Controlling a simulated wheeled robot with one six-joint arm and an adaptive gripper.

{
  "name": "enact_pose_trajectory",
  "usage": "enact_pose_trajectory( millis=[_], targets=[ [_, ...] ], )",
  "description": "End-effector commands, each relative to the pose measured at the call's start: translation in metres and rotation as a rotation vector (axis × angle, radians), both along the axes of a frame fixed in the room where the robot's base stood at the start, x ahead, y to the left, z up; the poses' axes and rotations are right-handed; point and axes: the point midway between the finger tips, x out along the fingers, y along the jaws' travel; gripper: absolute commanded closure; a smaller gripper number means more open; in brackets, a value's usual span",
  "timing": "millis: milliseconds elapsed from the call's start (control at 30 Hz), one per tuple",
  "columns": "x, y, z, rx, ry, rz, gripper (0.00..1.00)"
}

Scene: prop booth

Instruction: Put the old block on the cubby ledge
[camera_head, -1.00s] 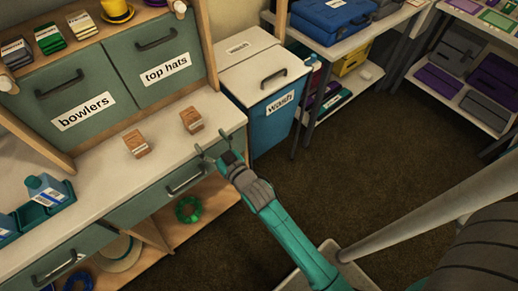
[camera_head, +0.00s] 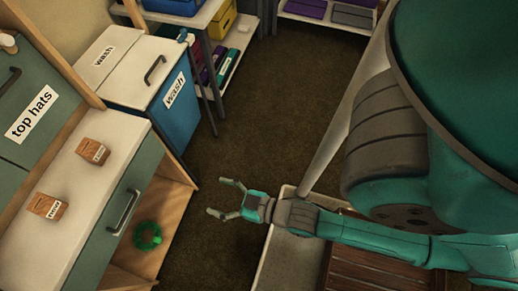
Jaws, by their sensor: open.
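Two small wooden blocks with pale labels sit apart on the white counter top (camera_head: 78,178). One block (camera_head: 93,150) is farther back, beside the wash bin. The other block (camera_head: 47,206) is nearer the left edge of the view. Their label print is too small to read, so I cannot tell which is the old one. My gripper (camera_head: 216,196) is open and empty, over the floor to the right of the counter and apart from both blocks. I cannot tell which surface is the cubby ledge; open wooden shelving (camera_head: 160,225) shows below the counter's drawer.
A blue and white bin (camera_head: 150,85) labelled "wash" stands beyond the counter. A green ring (camera_head: 148,236) lies in the shelving below. A "top hats" door (camera_head: 35,115) is above the counter. A shelf rack (camera_head: 225,70) stands at the back. Brown floor (camera_head: 280,110) is open.

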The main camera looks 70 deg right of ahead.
Motion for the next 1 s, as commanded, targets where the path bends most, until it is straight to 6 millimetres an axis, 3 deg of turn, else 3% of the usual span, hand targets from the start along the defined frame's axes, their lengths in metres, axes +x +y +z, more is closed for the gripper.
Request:
enact_pose_trajectory(
  millis=[33, 200, 400, 600, 1000],
  targets=[
    [-0.021, 0.0, 0.004, 0.0, 0.019, 0.0, 0.22],
    [-0.075, 0.0, 0.027, 0.0, 0.057, 0.0, 0.22],
    [-0.116, 0.0, 0.053, 0.0, 0.091, 0.0, 0.22],
    [-0.13, 0.0, 0.065, 0.0, 0.104, 0.0, 0.22],
    [-0.13, 0.0, 0.066, 0.0, 0.103, 0.0, 0.22]
  ],
)
